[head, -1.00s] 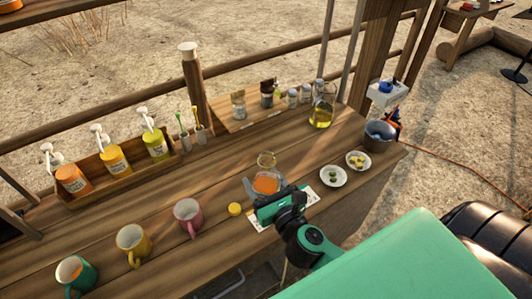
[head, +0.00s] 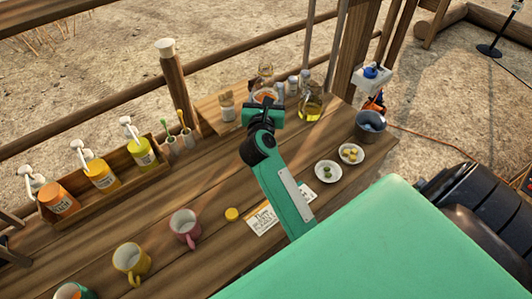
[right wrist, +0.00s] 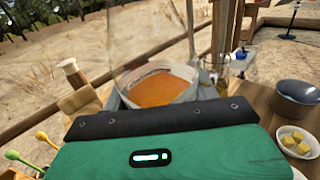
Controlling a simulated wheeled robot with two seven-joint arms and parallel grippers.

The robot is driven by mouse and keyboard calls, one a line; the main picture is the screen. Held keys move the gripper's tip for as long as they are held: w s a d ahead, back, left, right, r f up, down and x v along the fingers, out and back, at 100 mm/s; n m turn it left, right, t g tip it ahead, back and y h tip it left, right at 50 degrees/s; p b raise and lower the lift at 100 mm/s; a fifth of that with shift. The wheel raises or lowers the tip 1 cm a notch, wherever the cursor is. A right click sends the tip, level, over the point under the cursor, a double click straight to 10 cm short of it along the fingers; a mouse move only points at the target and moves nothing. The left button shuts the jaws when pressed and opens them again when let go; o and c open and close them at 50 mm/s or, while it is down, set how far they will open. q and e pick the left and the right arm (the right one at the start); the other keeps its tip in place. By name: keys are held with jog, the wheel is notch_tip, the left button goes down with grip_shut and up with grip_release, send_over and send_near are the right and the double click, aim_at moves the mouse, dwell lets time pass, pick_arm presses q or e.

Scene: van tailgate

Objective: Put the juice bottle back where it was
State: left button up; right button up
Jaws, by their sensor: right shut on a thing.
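The juice bottle (head: 265,94) is a clear glass one with orange juice in its lower part. My right gripper (head: 264,107) is shut on it and holds it over the small wooden board (head: 210,113) at the counter's back edge. The gripper hides the bottle's base, so I cannot tell whether it touches the board. In the right wrist view the juice bottle (right wrist: 160,88) stands roughly upright behind the green gripper body. A round yellow lid (head: 232,214) lies on the counter beside a printed card (head: 264,219). My left gripper is not in view.
On the board, a jar (head: 226,104) stands left of the bottle; small shakers (head: 293,86) and an oil flask (head: 311,105) stand right. Two small plates (head: 328,171) (head: 351,153) and a dark bucket (head: 370,125) are further right. Mugs (head: 185,227) and a pump-bottle rack (head: 110,187) are left.

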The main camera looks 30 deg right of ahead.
jog(key=shift+d+f, duration=0.1)
jog(key=shift+f, duration=0.3)
jog(key=shift+f+p, duration=0.3)
jog(key=shift+f, duration=9.2)
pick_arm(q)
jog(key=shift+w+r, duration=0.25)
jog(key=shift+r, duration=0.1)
pick_arm(e)
jog(key=shift+f, duration=0.15)
jog(key=o, duration=1.2)
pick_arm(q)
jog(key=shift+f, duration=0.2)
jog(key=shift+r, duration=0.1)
